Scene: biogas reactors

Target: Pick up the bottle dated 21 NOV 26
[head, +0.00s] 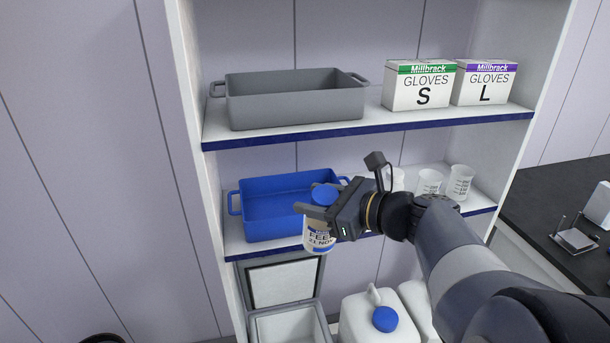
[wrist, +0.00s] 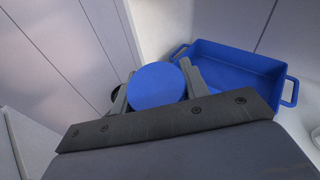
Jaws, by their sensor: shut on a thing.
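A bottle (head: 318,238) with a blue lid and a pale label reading "FEE…" and "21 NOV" hangs in my gripper (head: 318,211) in the head view. The rest of the label is hidden or too small to read. My gripper is shut on this bottle, just in front of the lower shelf and the blue tray's right end. In the wrist view the round blue lid (wrist: 157,85) sits between the two fingers.
An empty blue tray (head: 240,226) stands on the lower shelf, with several clear beakers (head: 460,182) to the right. Above are a grey tray (head: 298,108) and glove boxes S (head: 418,90) and L (head: 485,87). Below are an open white box (head: 285,328) and a blue-capped white canister (head: 365,322).

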